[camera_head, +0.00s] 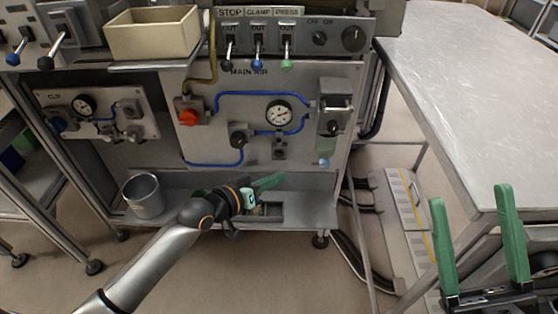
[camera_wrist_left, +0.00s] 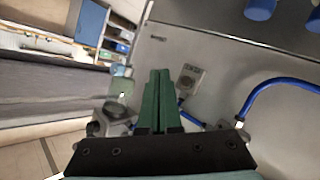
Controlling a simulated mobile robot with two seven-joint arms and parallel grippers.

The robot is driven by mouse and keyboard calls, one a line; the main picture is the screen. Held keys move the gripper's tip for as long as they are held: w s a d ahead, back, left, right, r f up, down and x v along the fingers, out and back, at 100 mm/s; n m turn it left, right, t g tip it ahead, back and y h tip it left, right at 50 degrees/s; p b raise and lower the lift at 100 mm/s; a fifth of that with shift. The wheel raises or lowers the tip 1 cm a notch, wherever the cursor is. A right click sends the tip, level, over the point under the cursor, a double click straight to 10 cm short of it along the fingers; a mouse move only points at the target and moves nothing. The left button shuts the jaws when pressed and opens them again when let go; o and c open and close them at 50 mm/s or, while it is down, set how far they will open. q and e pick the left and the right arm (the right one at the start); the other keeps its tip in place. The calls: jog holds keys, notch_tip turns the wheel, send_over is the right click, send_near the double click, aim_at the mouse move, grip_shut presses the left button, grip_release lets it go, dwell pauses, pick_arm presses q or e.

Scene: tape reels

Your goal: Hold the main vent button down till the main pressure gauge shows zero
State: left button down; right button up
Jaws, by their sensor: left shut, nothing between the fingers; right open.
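The main pressure gauge (camera_head: 279,113) is a round white dial on the panel marked MAIN AIR. Its needle is too small to read. Below it sits a small grey block (camera_head: 279,150) with a dark round centre, which may be the main vent button. A similar grey block (camera_wrist_left: 190,78) shows in the left wrist view, right of the fingertips and apart from them. My left gripper (camera_head: 268,182) is shut and empty, low in front of the panel and below the block; its green fingers (camera_wrist_left: 158,75) lie together. My right gripper (camera_head: 480,225) is open and empty by the table.
A red knob (camera_head: 188,117), a black knob (camera_head: 239,137) and blue hoses surround the gauge. A second panel with a gauge (camera_head: 84,104) is at left. A bucket (camera_head: 144,195) stands on the lower shelf. The cream bin (camera_head: 152,33) sits above. A table (camera_head: 470,90) stands right.

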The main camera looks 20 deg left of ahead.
aim_at(279, 154)
pick_arm(q)
jog(key=w, duration=0.2)
jog(key=w+a+b, duration=0.1)
jog(key=w, duration=0.1)
jog(key=shift+w+a+b, duration=0.15)
jog(key=shift+w+b, duration=0.15)
pick_arm(e)
jog(key=f, duration=0.2)
jog(key=shift+w+a+f, duration=0.1)
jog(key=shift+a+f, duration=0.1)
jog(key=shift+f, duration=0.2)
pick_arm(q)
jog(key=shift+w, duration=0.15)
pick_arm(e)
jog(key=shift+r, duration=0.1)
dwell(1.0)
pick_arm(q)
jog(key=shift+w+a, duration=0.1)
jog(key=shift+w, duration=0.15)
